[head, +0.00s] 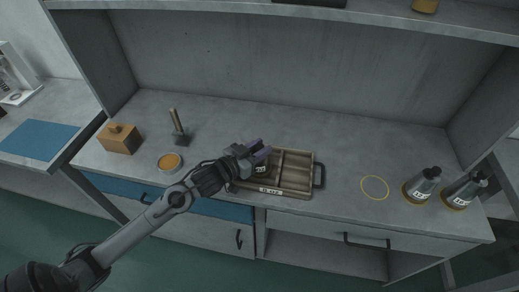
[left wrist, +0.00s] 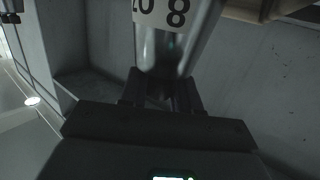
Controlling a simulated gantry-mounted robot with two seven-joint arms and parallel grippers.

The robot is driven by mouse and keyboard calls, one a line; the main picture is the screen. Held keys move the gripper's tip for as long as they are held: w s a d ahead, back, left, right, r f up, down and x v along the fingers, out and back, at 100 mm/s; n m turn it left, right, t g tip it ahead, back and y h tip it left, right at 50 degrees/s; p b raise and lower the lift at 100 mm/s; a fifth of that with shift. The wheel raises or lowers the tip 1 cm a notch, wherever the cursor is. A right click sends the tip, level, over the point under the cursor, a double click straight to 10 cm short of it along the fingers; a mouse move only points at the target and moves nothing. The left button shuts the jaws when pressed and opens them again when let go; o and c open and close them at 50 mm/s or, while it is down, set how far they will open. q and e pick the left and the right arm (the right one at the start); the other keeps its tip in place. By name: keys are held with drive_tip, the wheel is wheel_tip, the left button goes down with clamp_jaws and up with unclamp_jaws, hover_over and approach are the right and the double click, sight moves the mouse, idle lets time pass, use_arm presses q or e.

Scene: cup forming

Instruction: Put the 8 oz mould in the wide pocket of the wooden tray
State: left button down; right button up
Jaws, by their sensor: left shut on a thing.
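My left gripper (head: 262,152) is shut on the 8 oz mould (head: 261,169), a metal cup with a white label, over the left part of the wooden tray (head: 312,172). I cannot tell whether the mould touches the tray floor. My right gripper is not in view.
A wooden block (head: 119,139), a tamper-like tool (head: 179,131) and a round dish with orange contents (head: 170,161) are at the left. The bench behind the tray is clear.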

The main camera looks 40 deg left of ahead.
use_arm(q)
drive_tip(key=shift+r, duration=0.1)
drive_tip(key=c, duration=1.3)
unclamp_jaws()
drive_tip(key=shift+f, duration=0.2)
drive_tip(key=o, duration=0.5)
drive_tip(key=shift+r, duration=0.15)
drive_tip(key=shift+s+r, duration=0.1)
drive_tip(key=shift+s, duration=0.25)
drive_tip(key=s+r+p, duration=0.2)
drive_tip(key=s+p, duration=0.1)
drive_tip(key=s, duration=0.8)
drive_tip(key=s+d+f+n+g+y, duration=0.1)
drive_tip(key=s+d+f+g, duration=0.15)
drive_tip(key=f, duration=0.35)
drive_tip(key=s+d+f+g+y, duration=0.1)
drive_tip(key=s+d+f+g, duration=0.1)
drive_tip(key=s+f+g, duration=0.25)
drive_tip(key=s+d+f+m+g, duration=0.2)
drive_tip(key=s+d+f+g, duration=0.3)
drive_tip(key=s+d, duration=0.2)
drive_tip(key=shift+s+d+g+h, duration=0.3)
drive_tip(key=shift+s+d+h, duration=0.1)
drive_tip(key=shift+s, duration=0.2)
